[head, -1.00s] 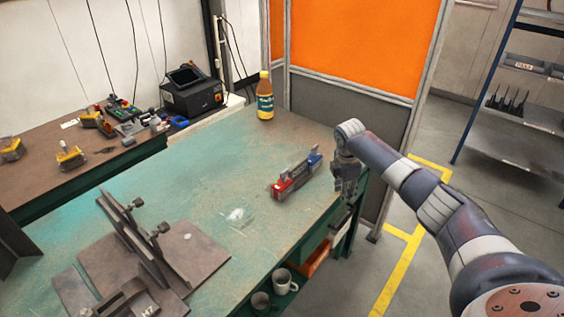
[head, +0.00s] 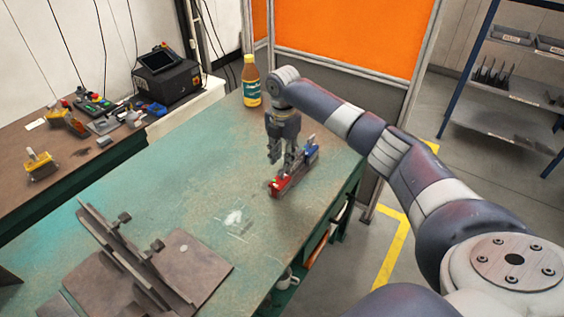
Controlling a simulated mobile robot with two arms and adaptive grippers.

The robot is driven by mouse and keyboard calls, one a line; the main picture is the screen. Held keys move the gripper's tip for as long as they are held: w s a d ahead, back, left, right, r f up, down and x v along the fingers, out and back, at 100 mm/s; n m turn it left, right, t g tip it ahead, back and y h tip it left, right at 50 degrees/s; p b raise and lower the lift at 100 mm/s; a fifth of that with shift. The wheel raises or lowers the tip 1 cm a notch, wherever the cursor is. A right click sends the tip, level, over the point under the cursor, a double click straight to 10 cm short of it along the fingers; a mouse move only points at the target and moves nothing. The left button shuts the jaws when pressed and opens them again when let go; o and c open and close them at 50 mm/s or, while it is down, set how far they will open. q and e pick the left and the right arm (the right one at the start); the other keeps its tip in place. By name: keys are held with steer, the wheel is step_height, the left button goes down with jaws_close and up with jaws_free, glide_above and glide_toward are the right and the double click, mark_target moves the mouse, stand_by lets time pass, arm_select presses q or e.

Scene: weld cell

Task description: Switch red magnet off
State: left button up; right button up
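The red magnet (head: 281,186) lies on the green bench top (head: 200,185) near its right edge. It is a long block, red at the near end and blue at the far end, with a grey upper part along its middle. My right gripper (head: 273,158) points down just beside and behind the magnet's left side, close to it. Its fingers look slightly apart with nothing seen between them. Whether they touch the magnet cannot be told. My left gripper is not in view.
A bottle (head: 251,82) stands at the back of the bench. A brown steel fixture (head: 150,265) fills the front left. A black box (head: 165,77) and several small tools lie on the brown side table (head: 95,140). The bench middle is clear.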

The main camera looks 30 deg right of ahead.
mark_target(282, 173)
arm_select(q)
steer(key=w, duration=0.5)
arm_select(e)
step_height(282, 173, down, 4)
steer(key=shift+r, duration=0.25)
steer(key=shift+w, duration=0.1)
steer(key=c, duration=0.4)
jaws_close()
steer(key=shift+r+m+p, duration=0.15)
steer(key=shift+m+p, duration=0.25)
steer(key=shift+p, duration=0.3)
steer(key=shift+m+p, duration=0.6)
steer(key=shift+p, duration=0.1)
steer(key=m+p, duration=0.2)
steer(key=shift+r+m, duration=0.1)
steer(key=shift+m, duration=0.2)
steer(key=m+p, duration=0.2)
steer(key=shift+m, duration=0.3)
steer(key=m+p, duration=0.3)
steer(key=m, duration=0.2)
steer(key=shift+m, duration=0.3)
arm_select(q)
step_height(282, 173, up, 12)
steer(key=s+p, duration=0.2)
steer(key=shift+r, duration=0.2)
arm_select(e)
steer(key=shift+w+m, duration=0.1)
steer(key=shift+m, duration=2.4)
steer(key=shift+d, duration=0.1)
